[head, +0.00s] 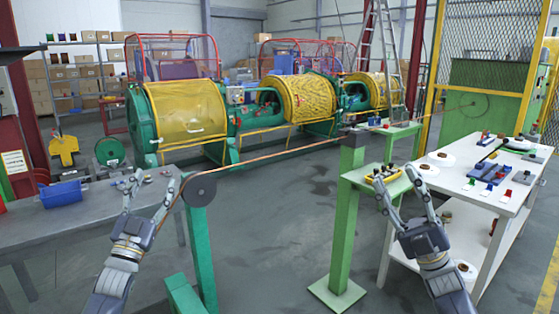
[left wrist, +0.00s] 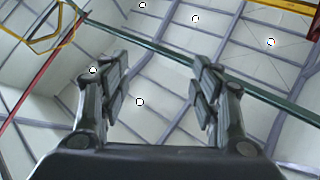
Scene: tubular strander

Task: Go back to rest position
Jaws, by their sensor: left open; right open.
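In the head view my left gripper (head: 150,187) is open and empty, raised with its fingers pointing up and away, in front of the grey table at the left. In the left wrist view its two fingers (left wrist: 165,85) stand apart with nothing between them, and only the ceiling shows behind. My right gripper (head: 402,182) is open, its fingers up and apart, between the small green stand and the white table. I see nothing held in it.
A grey table (head: 85,222) with a blue bin (head: 62,194) stands at the left. A green post with a dark pulley (head: 199,189) carries a copper-coloured strand to another green post (head: 343,225). A white table (head: 497,205) with small parts stands at the right. The strander (head: 187,112) is behind; floor between the posts is clear.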

